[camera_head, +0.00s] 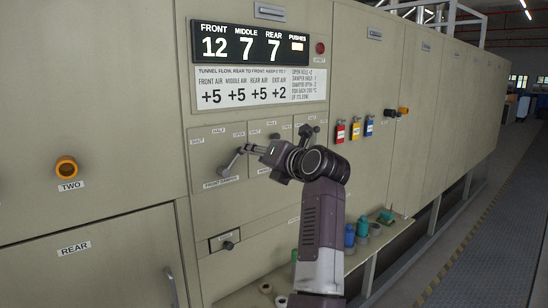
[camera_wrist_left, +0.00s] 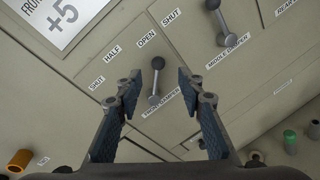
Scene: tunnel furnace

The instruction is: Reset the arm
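My left gripper (camera_head: 252,150) reaches across to the front damper on the cream furnace panel in the head view. In the left wrist view the left gripper (camera_wrist_left: 159,85) is open, with its two fingers apart. The grey front damper lever (camera_wrist_left: 155,82) shows between them, and I see no finger closed on it. The lever (camera_head: 230,164) also shows just left of the gripper in the head view. The middle damper lever (camera_wrist_left: 217,22) stands further up to the right in the wrist view. My right gripper is out of view.
A display (camera_head: 251,45) reads front 12, middle 7, rear 7. An airflow placard (camera_head: 250,90) sits below it. Red, yellow and blue tags (camera_head: 355,130) hang to the right. A low shelf with bottles (camera_head: 362,229) runs below the panel. The aisle at right is clear.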

